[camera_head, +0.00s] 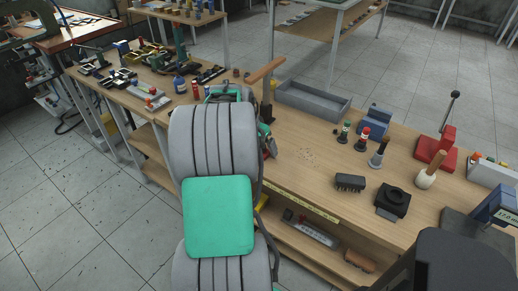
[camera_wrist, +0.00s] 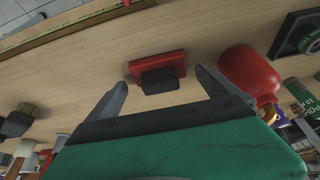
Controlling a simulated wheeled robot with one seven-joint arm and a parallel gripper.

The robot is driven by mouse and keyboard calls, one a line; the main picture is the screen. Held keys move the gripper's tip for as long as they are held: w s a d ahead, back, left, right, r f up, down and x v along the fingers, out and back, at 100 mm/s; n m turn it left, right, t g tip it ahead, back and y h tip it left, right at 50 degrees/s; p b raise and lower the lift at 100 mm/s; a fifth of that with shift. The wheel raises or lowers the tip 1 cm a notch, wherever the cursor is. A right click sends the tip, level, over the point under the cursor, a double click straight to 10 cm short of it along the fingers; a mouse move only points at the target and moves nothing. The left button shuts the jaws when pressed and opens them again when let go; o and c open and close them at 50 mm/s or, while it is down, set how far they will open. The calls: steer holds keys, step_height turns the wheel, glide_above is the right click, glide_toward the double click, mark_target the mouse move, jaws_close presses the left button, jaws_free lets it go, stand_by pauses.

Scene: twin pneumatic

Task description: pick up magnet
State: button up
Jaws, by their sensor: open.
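A small red block with a dark grey block on its near side (camera_wrist: 157,73), which looks like the magnet, lies on the wooden bench in the wrist view. My gripper (camera_wrist: 160,82) is open and empty. Its two grey fingers stand apart, one to the left and one to the right of the red block. The block shows in the gap ahead, and I see no finger touching it. In the head view my own arm hides the gripper, and I cannot pick out this block there.
In the wrist view a red bottle (camera_wrist: 248,75) stands close to the right finger. A black item with green lettering (camera_wrist: 298,36) is at upper right. In the head view the workbench (camera_head: 310,175) carries a grey tray (camera_head: 313,101), a blue block (camera_head: 374,116) and a red lever tool (camera_head: 437,152).

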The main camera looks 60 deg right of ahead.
steer(key=shift+c, duration=0.4)
steer(key=c, duration=1.6)
steer(key=shift+r, duration=0.15)
steer(key=shift+w+r, duration=0.1)
steer(key=shift+r, duration=0.2)
step_height(320, 180, up, 3)
steer(key=shift+f, duration=0.1)
steer(key=s+a+r+b, duration=0.1)
steer(key=s+a+r, duration=0.7)
steer(key=a, duration=0.3)
steer(key=shift+s+r, duration=0.35)
steer(key=shift+r, duration=0.35)
